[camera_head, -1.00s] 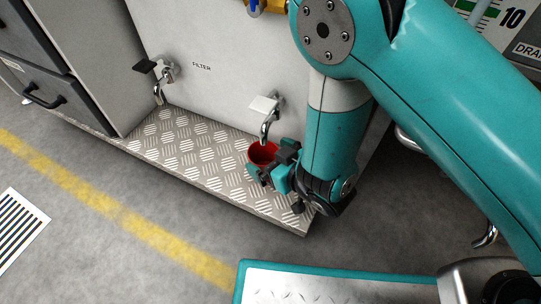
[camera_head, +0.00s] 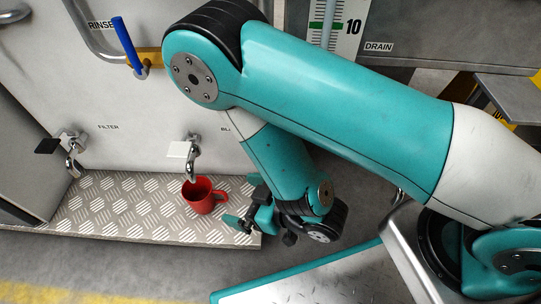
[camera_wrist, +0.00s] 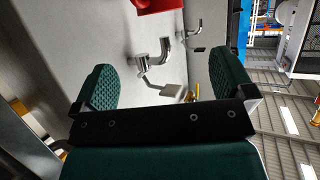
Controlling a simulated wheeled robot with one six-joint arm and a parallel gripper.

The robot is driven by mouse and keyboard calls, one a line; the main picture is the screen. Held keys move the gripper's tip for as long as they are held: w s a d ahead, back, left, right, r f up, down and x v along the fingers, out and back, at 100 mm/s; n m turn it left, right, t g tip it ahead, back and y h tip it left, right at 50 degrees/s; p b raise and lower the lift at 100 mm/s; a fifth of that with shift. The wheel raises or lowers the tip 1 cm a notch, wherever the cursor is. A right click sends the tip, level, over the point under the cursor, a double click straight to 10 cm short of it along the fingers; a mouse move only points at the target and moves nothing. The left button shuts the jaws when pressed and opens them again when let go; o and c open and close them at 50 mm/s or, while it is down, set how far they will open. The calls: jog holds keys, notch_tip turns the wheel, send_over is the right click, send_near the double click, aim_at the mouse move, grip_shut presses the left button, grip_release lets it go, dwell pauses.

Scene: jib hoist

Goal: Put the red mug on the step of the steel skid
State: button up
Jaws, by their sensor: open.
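The red mug (camera_head: 200,196) stands upright on the checker-plate step (camera_head: 120,212) of the steel skid, below the white-handled tap. Its handle points right, towards my gripper. My gripper (camera_head: 242,205) is open and empty, just right of the mug and apart from it. In the wrist view, my gripper's two green fingers (camera_wrist: 168,95) are spread with nothing between them. A part of the red mug (camera_wrist: 157,5) shows at the top edge of that view.
Two taps stick out above the step: a white-handled one (camera_head: 185,152) over the mug and a black-handled one (camera_head: 62,146) at the left. The grey skid wall (camera_head: 100,95) rises behind. The step's left part is bare. A blue lever (camera_head: 128,42) stands at the upper left.

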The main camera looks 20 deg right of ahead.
jog(key=w+d+r+m+g+h, duration=0.1)
jog(key=w+r+m+g+h, duration=0.15)
jog(key=r, duration=0.45)
jog(key=w+d+r+m+g+h, duration=0.1)
jog(key=w+r+m+h, duration=0.1)
jog(key=w+r, duration=0.3)
jog(key=s+d+r+n+g, duration=0.1)
jog(key=s+d+r+g, duration=0.1)
jog(key=s+d+r, duration=0.2)
jog(key=s+d+r+n+g+h, duration=0.1)
jog(key=s+d+r+g, duration=0.2)
jog(key=s+r, duration=0.7)
jog(key=shift+d+r+g, duration=0.35)
jog(key=shift+d+r, duration=0.5)
jog(key=shift+d, duration=0.15)
jog(key=shift+h, duration=0.25)
